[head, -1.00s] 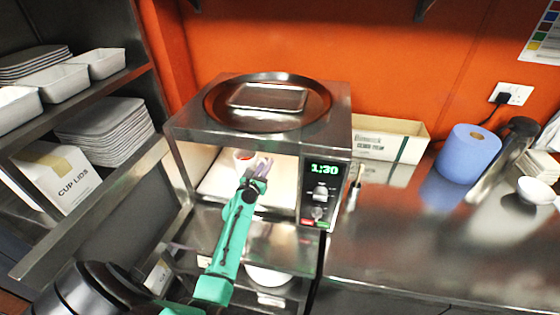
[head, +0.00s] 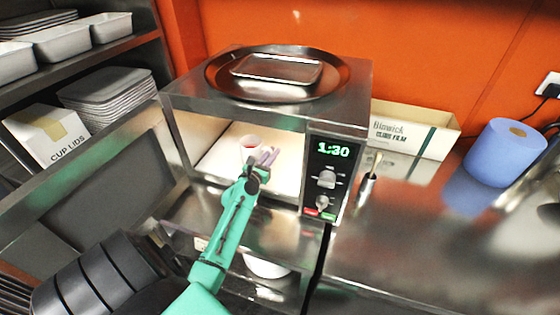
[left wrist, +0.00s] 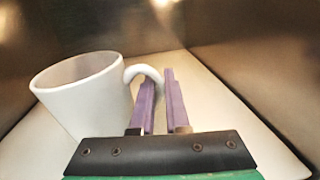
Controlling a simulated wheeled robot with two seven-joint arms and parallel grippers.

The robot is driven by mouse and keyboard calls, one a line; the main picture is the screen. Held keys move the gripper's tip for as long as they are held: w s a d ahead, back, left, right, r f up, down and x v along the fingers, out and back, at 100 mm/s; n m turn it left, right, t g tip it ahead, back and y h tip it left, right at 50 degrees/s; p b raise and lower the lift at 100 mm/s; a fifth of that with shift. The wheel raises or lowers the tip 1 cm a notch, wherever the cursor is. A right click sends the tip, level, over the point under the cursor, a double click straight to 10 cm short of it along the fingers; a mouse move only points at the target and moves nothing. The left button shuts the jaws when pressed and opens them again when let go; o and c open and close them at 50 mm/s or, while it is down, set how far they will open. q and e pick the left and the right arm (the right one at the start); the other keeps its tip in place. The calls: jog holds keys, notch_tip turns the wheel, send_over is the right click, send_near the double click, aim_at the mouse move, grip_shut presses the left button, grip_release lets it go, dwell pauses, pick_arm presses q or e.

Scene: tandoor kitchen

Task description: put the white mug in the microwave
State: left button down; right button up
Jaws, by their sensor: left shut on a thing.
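The white mug (head: 249,147) is inside the open microwave (head: 345,150), over its pale floor. It looks roughly upright; I cannot tell whether its base touches the floor. My left gripper (head: 267,157) reaches in through the front opening and is shut on the mug's handle. In the left wrist view the mug (left wrist: 85,95) is left of the fingers (left wrist: 158,88), its handle at the fingertips and its lower part partly hidden by the gripper. My right gripper is not in view.
A dark steel-framed panel (head: 85,190), seemingly the open door, is left of the opening. A round tray (head: 225,85) lies on the microwave. A carton (head: 410,130) and a blue roll (head: 503,153) stand right on the steel counter. Shelves with stacked trays (head: 108,97) are at left.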

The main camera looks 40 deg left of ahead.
pick_arm(q)
jog(key=shift+w+d, duration=0.3)
jog(key=shift+w, duration=0.1)
jog(key=shift+s+a, duration=0.1)
jog(key=shift+s, duration=0.1)
jog(key=c, duration=0.9)
grip_release()
jog(key=shift+s+a, duration=0.2)
jog(key=shift+s, duration=0.15)
jog(key=shift+w+d, duration=0.15)
jog(key=shift+w, duration=0.1)
jog(key=shift+s+r, duration=0.1)
jog(key=shift+s, duration=0.05)
jog(key=s, duration=0.4)
jog(key=s+d+b, duration=0.1)
jog(key=s, duration=0.2)
jog(key=s+d, duration=0.1)
jog(key=s, duration=0.3)
jog(key=shift+s+d+r+b, duration=0.15)
jog(key=shift+s+r+b, duration=0.1)
jog(key=shift+s+b, duration=0.1)
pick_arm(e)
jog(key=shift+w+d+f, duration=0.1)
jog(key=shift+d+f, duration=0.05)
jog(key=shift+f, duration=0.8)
